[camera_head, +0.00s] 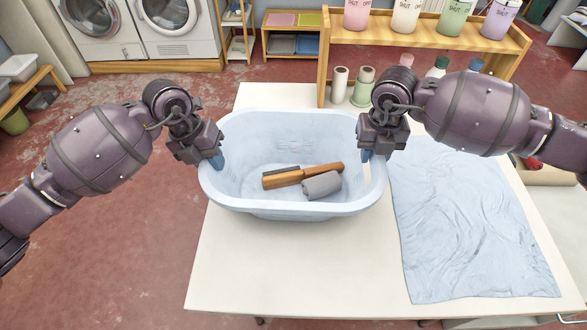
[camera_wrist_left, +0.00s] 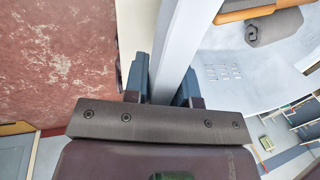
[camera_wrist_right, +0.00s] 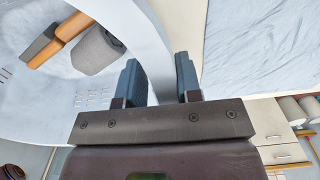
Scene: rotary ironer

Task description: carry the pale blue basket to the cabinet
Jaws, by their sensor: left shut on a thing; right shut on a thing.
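The pale blue basket (camera_head: 290,203) is upright over the white table in the head view. I cannot tell whether it touches the tabletop. Inside it lie a brown wooden-handled brush (camera_head: 303,176) and a grey roll (camera_head: 321,186). My left gripper (camera_head: 216,160) is shut on the basket's left rim; the left wrist view shows the rim (camera_wrist_left: 182,45) between its fingers. My right gripper (camera_head: 369,155) is shut on the right rim; the right wrist view shows that rim (camera_wrist_right: 148,40) between its fingers. The cabinet is not clearly identifiable in these views.
A light blue cloth (camera_head: 470,220) lies on the white table (camera_head: 290,270) right of the basket. A wooden shelf (camera_head: 430,30) with several pastel pots stands behind, with bottles and rolls below. Two washing machines (camera_head: 170,25) stand at the back left. Red floor (camera_head: 110,260) is open at left.

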